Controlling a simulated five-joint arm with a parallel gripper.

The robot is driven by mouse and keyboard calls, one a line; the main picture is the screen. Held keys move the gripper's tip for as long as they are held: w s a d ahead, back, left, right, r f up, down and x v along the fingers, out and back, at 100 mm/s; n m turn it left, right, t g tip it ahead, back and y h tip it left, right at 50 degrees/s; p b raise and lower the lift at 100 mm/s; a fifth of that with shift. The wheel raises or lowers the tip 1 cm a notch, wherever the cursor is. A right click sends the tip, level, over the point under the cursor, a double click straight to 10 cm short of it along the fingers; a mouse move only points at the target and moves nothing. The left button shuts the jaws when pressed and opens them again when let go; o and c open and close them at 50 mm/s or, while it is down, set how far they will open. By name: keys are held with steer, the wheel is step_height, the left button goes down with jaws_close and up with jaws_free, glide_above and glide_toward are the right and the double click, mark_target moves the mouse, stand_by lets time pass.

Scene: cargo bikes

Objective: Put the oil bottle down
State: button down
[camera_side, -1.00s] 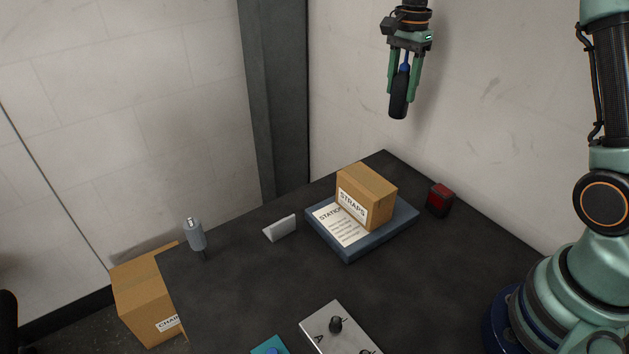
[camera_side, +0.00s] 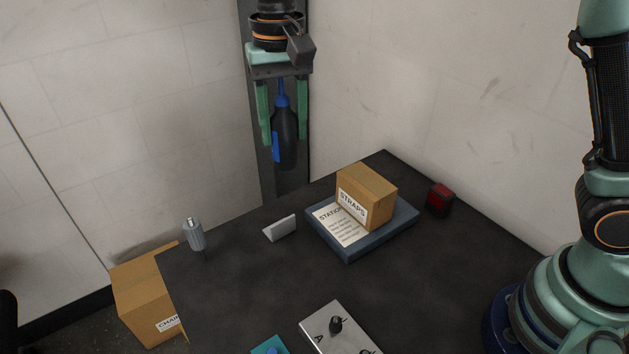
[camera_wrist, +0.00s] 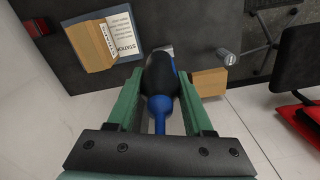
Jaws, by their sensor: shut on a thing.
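The oil bottle (camera_side: 286,138) is black with a blue cap and spout and a blue label patch. It hangs upright in my gripper (camera_side: 284,125), high above the far part of the dark table (camera_side: 240,290) in the side view. My gripper's green fingers stand on either side of the bottle, and it is shut on it. In the wrist view the bottle (camera_wrist: 159,80) sits between the two fingers, its blue spout toward the palm. Its lower end points toward the table. Nothing touches it from below.
A blue-grey tray (camera_side: 398,218) holds a cardboard STRAPS box (camera_side: 366,196) and a STATION sheet. A red and black block (camera_side: 440,199), a small white card (camera_side: 280,228), a grey cylinder (camera_side: 195,235) and a switch plate (camera_side: 333,325) stand around. The table's middle is bare.

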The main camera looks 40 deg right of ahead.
steer(key=s+a+n, duration=0.5)
steer(key=s+a, duration=0.2)
steer(key=a, duration=0.3)
steer(key=shift+s+a+f, duration=0.1)
steer(key=shift+s+f, duration=0.05)
steer(key=shift+f, duration=4.85)
steer(key=shift+s+f, duration=0.1)
steer(key=shift+f, duration=4.85)
steer(key=shift+f, duration=0.1)
steer(key=shift+c, duration=1.5)
jaws_free()
